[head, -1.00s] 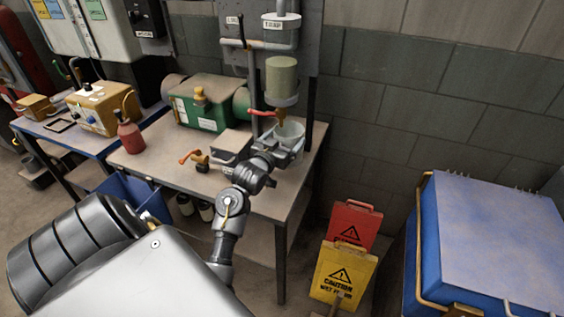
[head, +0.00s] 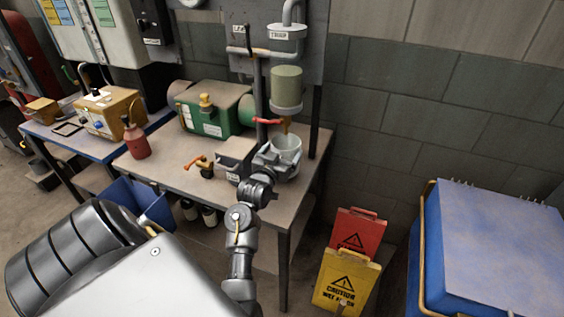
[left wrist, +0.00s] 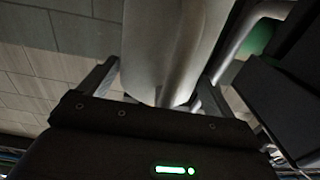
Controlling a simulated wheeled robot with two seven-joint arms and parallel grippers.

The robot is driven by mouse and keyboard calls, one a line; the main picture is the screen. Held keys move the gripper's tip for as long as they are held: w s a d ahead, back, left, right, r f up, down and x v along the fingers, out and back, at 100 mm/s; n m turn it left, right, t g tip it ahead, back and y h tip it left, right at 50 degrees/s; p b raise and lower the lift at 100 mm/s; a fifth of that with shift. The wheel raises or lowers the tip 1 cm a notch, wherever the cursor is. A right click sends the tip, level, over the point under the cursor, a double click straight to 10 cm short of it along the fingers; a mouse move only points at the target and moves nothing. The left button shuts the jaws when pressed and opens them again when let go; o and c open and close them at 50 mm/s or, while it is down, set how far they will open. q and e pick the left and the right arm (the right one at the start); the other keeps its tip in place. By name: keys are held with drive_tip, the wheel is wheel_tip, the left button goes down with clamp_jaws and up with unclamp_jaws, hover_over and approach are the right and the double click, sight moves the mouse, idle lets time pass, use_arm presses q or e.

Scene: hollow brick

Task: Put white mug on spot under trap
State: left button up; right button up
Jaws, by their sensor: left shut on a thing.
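The white mug (head: 289,146) is at the right end of the workbench, below the greenish trap cylinder (head: 287,88) with its brass outlet. My left gripper (head: 280,157) is shut on the mug from the near side. In the left wrist view the pale mug (left wrist: 165,45) fills the space between the two fingers of my left gripper (left wrist: 158,80). The spot under the trap is hidden behind the mug and gripper, and I cannot tell whether the mug's base touches the bench. My right gripper is not in view.
A red-handled valve (head: 267,121) is close left of the mug. A grey box (head: 237,152) stands left of the gripper, with a brass valve (head: 204,165) farther left. A green machine (head: 212,110) is behind. Caution signs (head: 345,275) and a blue crate (head: 485,250) stand right.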

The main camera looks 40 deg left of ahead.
use_arm(q)
drive_tip(key=shift+f, duration=1.85)
drive_tip(key=o, duration=1.1)
drive_tip(key=shift+f, duration=0.15)
drive_tip(key=shift+c, duration=0.2)
drive_tip(key=shift+s+d, duration=0.1)
drive_tip(key=shift+s, duration=0.25)
drive_tip(key=b+v, duration=0.1)
drive_tip(key=v, duration=0.5)
drive_tip(key=shift+s+d, duration=0.2)
drive_tip(key=shift+s, duration=0.15)
